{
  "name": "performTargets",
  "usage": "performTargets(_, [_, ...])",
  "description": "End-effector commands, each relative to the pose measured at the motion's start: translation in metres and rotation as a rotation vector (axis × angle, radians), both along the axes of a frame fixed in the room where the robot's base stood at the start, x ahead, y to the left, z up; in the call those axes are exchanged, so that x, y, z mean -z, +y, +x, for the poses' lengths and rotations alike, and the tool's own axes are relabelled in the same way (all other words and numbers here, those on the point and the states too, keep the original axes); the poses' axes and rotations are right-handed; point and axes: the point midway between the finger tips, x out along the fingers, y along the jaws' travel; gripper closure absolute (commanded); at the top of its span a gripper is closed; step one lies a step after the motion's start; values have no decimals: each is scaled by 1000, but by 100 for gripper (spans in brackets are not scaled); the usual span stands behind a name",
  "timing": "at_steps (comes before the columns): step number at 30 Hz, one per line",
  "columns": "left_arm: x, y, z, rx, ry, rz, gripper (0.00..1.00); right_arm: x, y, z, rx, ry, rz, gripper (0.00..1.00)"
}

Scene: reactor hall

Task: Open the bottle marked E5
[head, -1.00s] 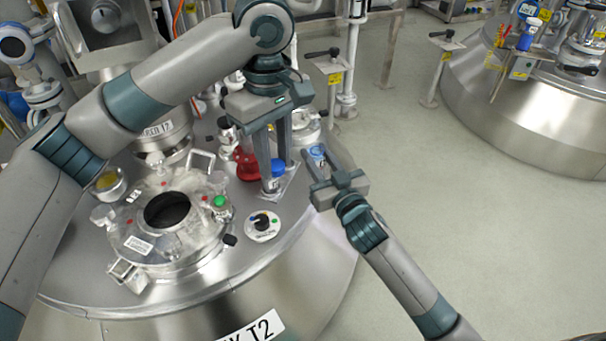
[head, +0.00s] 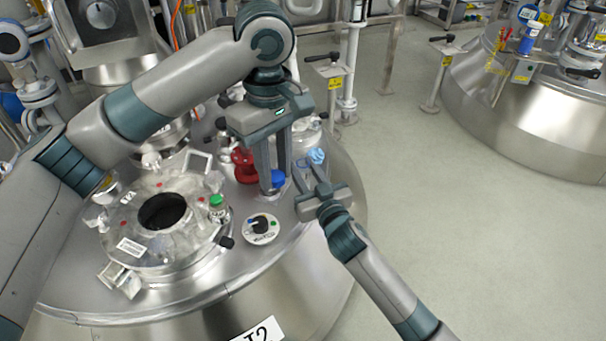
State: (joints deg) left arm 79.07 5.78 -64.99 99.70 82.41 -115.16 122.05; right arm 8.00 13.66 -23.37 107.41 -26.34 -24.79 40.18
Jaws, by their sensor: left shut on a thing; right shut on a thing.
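My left gripper (head: 275,184) points down over the right side of the tank top, its fingers shut on a small blue-capped bottle (head: 278,179). Most of the bottle is hidden by the fingers, and no marking on it is readable. My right gripper (head: 309,166) reaches in from the lower right, close beside the left one. It is shut on a small light-blue thing (head: 316,156) at its fingertips. I cannot tell whether that is a cap or a whole bottle, and I see no E5 marking.
A red vessel (head: 244,166) stands just left of my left gripper.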

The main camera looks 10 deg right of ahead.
Motion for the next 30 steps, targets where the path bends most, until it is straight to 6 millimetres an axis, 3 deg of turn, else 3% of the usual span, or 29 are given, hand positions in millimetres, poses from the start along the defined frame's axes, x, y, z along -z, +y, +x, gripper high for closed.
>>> performTargets(2, [5,0,0,0,0,0,100,8,0,0,0,-1,-2,100])
performTargets(15, [6,0,0,0,0,0,100,11,0,0,0,0,0,100])
performTargets(16, [5,0,0,0,0,0,100,11,0,0,0,0,-1,66])
performTargets(18, [5,0,0,0,0,0,100,10,0,0,0,0,-1,52])
performTargets(30, [3,0,0,0,0,0,100,7,0,0,0,-1,-2,52])
